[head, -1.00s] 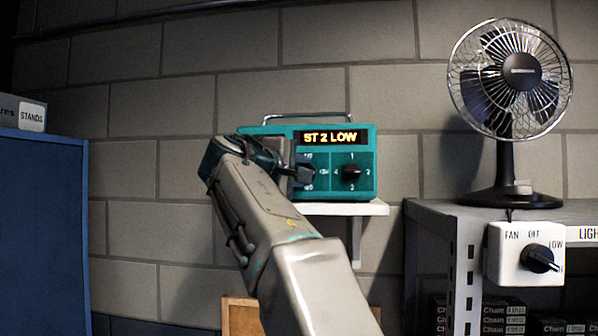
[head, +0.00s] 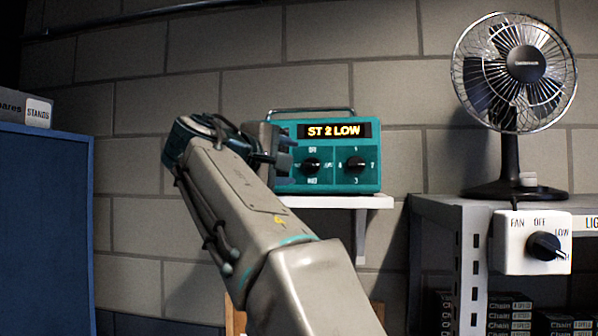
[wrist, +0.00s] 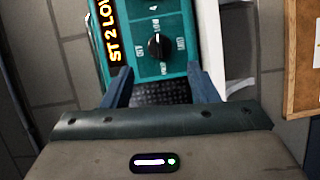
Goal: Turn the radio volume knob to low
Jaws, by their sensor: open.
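The teal radio (head: 350,183) stands on a small white wall shelf, and its lit display (head: 334,130) reads "ST 2 LOW". Its black left knob (head: 310,164) has labels around it, including OFF. This knob also shows in the wrist view (wrist: 158,46), where its white mark appears to point up, toward the LOW label. A second black knob (head: 355,164) with number labels sits to its right. My gripper (head: 287,162) is open and empty, just left of the left knob and apart from it. In the wrist view both fingertips (wrist: 160,82) are below the knob.
The white shelf (head: 375,201) juts out under the radio. At the right, a fan (head: 525,65) stands on a grey metal shelf unit (head: 440,212), with a white FAN switch box (head: 507,255) in front. A blue cabinet (head: 45,230) stands at the left.

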